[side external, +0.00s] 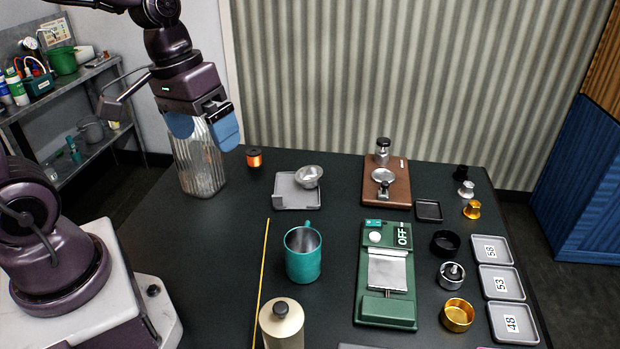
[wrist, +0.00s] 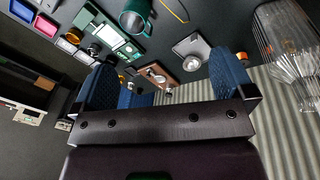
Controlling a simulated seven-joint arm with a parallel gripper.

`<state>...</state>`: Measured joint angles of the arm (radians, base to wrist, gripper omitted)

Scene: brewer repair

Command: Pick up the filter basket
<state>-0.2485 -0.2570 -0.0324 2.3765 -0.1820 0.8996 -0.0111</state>
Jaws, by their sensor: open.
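A small silver metal bowl (side external: 309,177), which looks like the filter basket, rests at the right side of a grey square tray (side external: 290,203) on the dark table. The tray also shows in the wrist view (wrist: 192,42), with the bowl (wrist: 191,63) near its lower edge. My gripper (side external: 203,128) is open and empty, its two blue fingers apart. It hangs high at the left, in front of the top of a ribbed glass vessel, well to the left of the bowl and above it. In the wrist view the fingers (wrist: 166,78) have nothing between them in their grip.
The ribbed glass vessel (side external: 201,165) stands close to my gripper. An orange spool (side external: 254,158) sits between it and the tray. A teal mug (side external: 303,258), green scale (side external: 388,272) and wooden board (side external: 386,183) with metal parts surround the tray.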

